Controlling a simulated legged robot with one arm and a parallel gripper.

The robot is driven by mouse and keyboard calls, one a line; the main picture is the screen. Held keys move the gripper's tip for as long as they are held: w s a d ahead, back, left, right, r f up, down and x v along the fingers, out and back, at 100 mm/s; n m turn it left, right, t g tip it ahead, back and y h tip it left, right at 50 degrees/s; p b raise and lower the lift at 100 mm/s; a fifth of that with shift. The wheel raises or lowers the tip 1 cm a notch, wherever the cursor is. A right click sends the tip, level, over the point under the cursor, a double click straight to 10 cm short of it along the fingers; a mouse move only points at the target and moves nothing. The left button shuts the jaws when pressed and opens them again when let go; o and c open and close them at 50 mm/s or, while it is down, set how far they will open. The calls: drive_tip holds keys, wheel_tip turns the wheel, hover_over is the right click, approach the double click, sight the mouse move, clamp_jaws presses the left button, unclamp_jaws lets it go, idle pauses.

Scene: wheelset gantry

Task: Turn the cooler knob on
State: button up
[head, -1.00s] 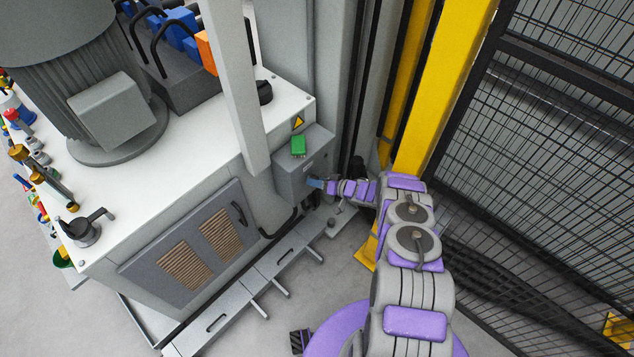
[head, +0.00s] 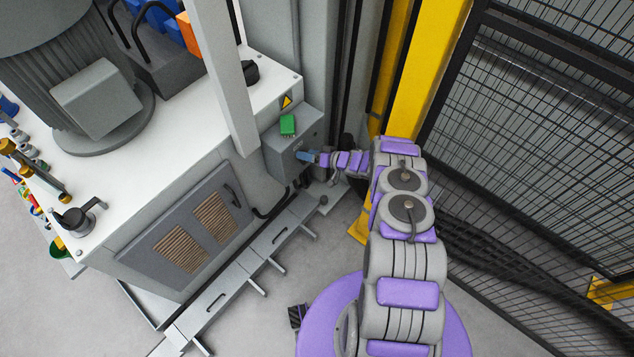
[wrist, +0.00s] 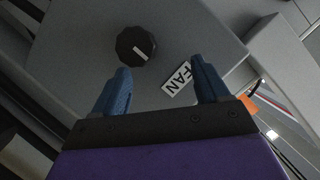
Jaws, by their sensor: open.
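The knob (wrist: 136,46) is round and black with a white pointer line, on the face of a grey control box, in the wrist view. A white label reading FAN (wrist: 177,79) sits beside it. My gripper (wrist: 162,72) is open, its two blue fingers apart in front of the box face. The left fingertip is just below the knob, and the label lies between the fingers. I cannot tell whether a finger touches the knob. In the head view my gripper (head: 308,156) is at the side of the grey box (head: 288,158), and the knob cannot be made out.
A green block (head: 288,125) sits on top of the box. The white-topped cabinet (head: 200,170) stands to the left. A yellow post (head: 420,75) and black mesh fence (head: 545,130) stand close on the right of my arm. Floor rails (head: 240,270) run below the cabinet.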

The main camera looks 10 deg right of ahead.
drive_tip(key=s+r+p, duration=0.1)
drive_tip(key=s+p, duration=0.3)
drive_tip(key=s, duration=1.1)
drive_tip(key=shift+s+a, duration=0.25)
drive_tip(key=shift+s, duration=0.15)
drive_tip(key=shift+w, duration=0.1)
